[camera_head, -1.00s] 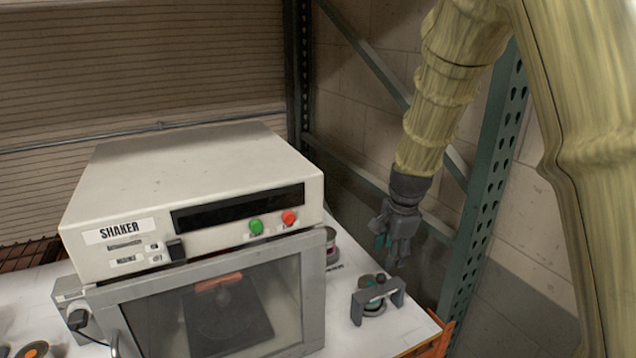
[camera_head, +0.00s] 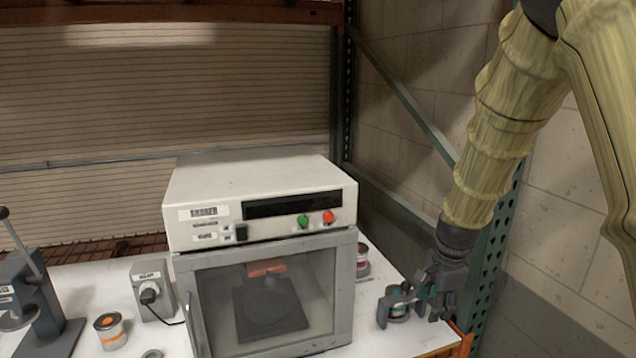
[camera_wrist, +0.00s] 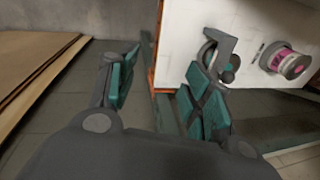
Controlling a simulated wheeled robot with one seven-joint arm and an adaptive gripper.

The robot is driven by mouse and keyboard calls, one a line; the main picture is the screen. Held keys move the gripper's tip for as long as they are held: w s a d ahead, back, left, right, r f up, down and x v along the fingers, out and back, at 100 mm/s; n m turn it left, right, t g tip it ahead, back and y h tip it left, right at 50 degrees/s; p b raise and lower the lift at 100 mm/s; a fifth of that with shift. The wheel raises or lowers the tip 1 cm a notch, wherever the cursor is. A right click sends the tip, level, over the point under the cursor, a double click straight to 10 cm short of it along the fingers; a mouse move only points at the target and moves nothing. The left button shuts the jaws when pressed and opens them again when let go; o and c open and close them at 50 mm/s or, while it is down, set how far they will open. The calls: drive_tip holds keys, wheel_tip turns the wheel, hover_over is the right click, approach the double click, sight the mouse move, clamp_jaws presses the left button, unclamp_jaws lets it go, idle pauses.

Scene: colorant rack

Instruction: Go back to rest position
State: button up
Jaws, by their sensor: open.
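My gripper (camera_head: 436,300) is at the right end of the white table, beside the small grey bracket fixture (camera_head: 382,312) with a can (camera_head: 399,308) at it. In the wrist view my gripper (camera_wrist: 165,90) has its two green-padded fingers spread wide, with nothing between them. The grey bracket (camera_wrist: 222,46) shows just beyond the right finger, which partly hides it. Whether the finger touches the bracket I cannot tell. My arm comes down from the upper right in its yellowish cover.
The white shaker (camera_head: 262,205) stands mid-table with its door shut. Another can (camera_head: 362,262) stands behind its right side, also in the wrist view (camera_wrist: 290,63). An orange-labelled can (camera_head: 110,331) and a lever press (camera_head: 40,310) are at left. A green rack post (camera_head: 497,235) rises behind my arm.

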drive_tip(key=s+f+n+g+h+b, duration=0.1)
drive_tip(key=s+f+n+b, duration=0.3)
drive_tip(key=f, duration=1)
drive_tip(key=s+f+n+p, duration=0.1)
drive_tip(key=s+f+n, duration=0.1)
drive_tip(key=s+f, duration=0.8)
drive_tip(key=s+a+f+n+b, duration=0.1)
drive_tip(key=s+f+n, duration=0.2)
drive_tip(key=s+f, duration=0.5)
drive_tip(key=s+a+f+n+b, duration=0.2)
drive_tip(key=s+f+n, duration=0.1)
drive_tip(key=s+f, duration=0.4)
drive_tip(key=s+a+f+n+g+b, duration=0.1)
drive_tip(key=s+f+n, duration=0.2)
drive_tip(key=s+f, duration=0.5)
drive_tip(key=shift+s+a+f+n+y+b, duration=0.25)
drive_tip(key=shift+s+f+n+y+b, duration=0.15)
drive_tip(key=shift+s, duration=0.6)
drive_tip(key=shift+r, duration=0.1)
